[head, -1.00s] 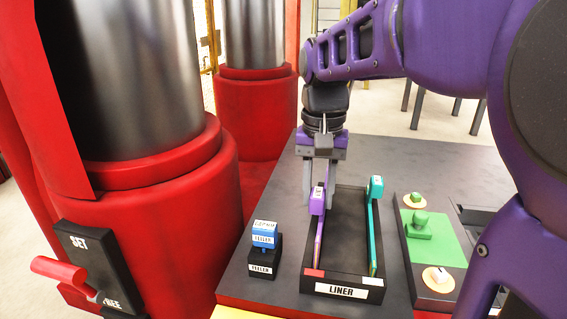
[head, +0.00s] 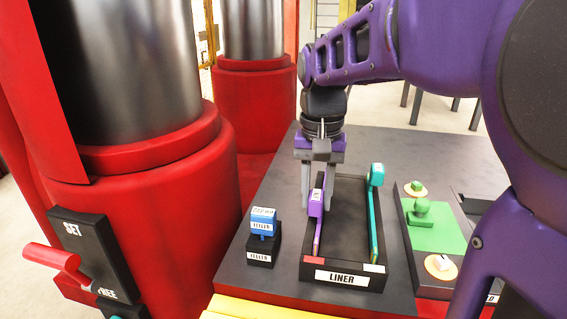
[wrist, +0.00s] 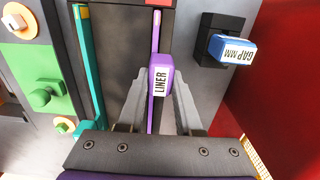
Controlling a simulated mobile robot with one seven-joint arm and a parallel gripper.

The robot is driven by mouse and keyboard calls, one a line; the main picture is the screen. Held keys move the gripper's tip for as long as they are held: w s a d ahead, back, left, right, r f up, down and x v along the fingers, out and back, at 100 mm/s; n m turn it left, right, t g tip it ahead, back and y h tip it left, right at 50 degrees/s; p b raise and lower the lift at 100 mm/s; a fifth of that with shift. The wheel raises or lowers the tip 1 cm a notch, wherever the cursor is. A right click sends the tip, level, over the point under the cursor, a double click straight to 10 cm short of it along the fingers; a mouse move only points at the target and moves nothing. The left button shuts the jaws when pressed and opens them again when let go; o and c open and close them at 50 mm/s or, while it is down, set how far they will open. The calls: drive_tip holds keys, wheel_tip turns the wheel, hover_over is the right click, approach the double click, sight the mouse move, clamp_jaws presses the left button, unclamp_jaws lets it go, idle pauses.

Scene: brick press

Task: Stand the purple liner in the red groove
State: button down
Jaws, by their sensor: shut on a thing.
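The wrist view shows the liner's head (wrist: 160,80) between my grey fingers (wrist: 159,95), with the strip reaching away toward the red mark (wrist: 158,2). Whether its lower edge sits in the groove or just above it is hidden.
A teal liner (head: 376,175) stands along the tray's right side, in line with a white mark (head: 374,268). A blue-topped feeler (head: 262,221) is close left of the tray. A green panel (head: 440,240) lies right. Red press columns (head: 150,190) stand left.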

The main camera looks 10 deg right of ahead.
drive_tip(key=shift+f, duration=0.1)
idle(0.6)
drive_tip(key=c, duration=0.5)
unclamp_jaws()
wheel_tip(320, 180, up, 24)
drive_tip(key=p, duration=0.4)
drive_tip(key=shift+r, duration=0.2)
idle(0.4)
